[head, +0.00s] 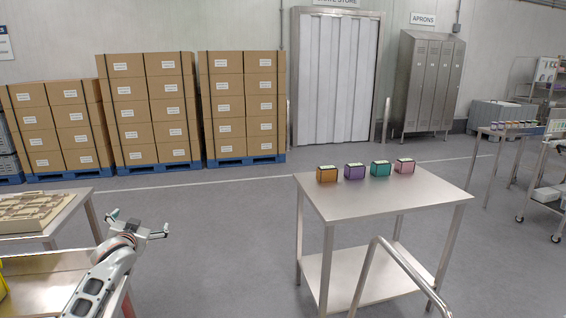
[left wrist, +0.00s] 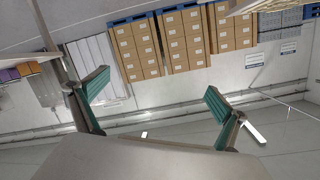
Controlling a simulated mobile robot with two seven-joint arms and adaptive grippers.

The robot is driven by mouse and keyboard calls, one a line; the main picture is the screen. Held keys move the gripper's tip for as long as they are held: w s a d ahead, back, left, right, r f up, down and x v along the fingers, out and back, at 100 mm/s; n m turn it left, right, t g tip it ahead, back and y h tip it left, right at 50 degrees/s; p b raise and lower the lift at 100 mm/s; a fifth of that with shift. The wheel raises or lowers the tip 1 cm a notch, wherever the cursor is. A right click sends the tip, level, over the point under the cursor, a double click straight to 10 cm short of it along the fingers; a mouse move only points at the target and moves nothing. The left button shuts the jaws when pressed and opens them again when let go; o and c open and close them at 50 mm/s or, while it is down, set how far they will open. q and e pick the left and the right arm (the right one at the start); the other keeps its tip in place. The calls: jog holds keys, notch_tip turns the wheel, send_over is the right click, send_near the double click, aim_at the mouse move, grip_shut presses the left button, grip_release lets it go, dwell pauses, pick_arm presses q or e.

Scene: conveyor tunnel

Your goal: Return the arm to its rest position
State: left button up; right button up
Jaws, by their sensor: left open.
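My left gripper (head: 138,225) is in the lower left of the head view, raised at the end of my left arm. Its two fingers are spread wide with nothing between them. In the left wrist view the open fingers (left wrist: 158,100) with green pads frame only the distant wall and stacked boxes, seen upside down. The gripper touches nothing that I can see. My right gripper is not in either view.
A steel table (head: 420,190) with orange, purple, green and pink boxes stands right of centre, a curved metal rail (head: 405,268) before it. A table with a beige tray (head: 35,211) is at left. Strapped cartons (head: 150,110) stand behind. Floor between is clear.

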pick_arm(q)
jog(key=w+d+r+m+t+h, duration=0.2)
jog(key=d+r+m+t, duration=0.1)
jog(key=d+r, duration=0.15)
jog(key=s+d+f+g+h, duration=0.1)
jog(key=s+d+f, duration=0.3)
jog(key=s+f, duration=0.4)
jog(key=s+d+f+g+h, duration=0.1)
jog(key=s+d+f+g, duration=0.1)
jog(key=s+d+f, duration=0.6)
jog(key=s+d+f+g+h, duration=0.1)
jog(key=s+f, duration=0.4)
jog(key=f, duration=0.6)
jog(key=s+d+f+g, duration=0.1)
jog(key=s+d+f, duration=0.2)
jog(key=s, duration=0.6)
jog(key=s+d+f+g+h, duration=0.1)
jog(key=s+d+f, duration=0.2)
jog(key=s, duration=0.6)
jog(key=s+d+f+g, duration=0.1)
jog(key=s+d+f, duration=0.2)
jog(key=s, duration=0.6)
notch_tip(320, 180, down, 2)
jog(key=shift+s+f+g+h, duration=0.25)
jog(key=shift+s+g+h, duration=0.05)
jog(key=shift+s, duration=0.1)
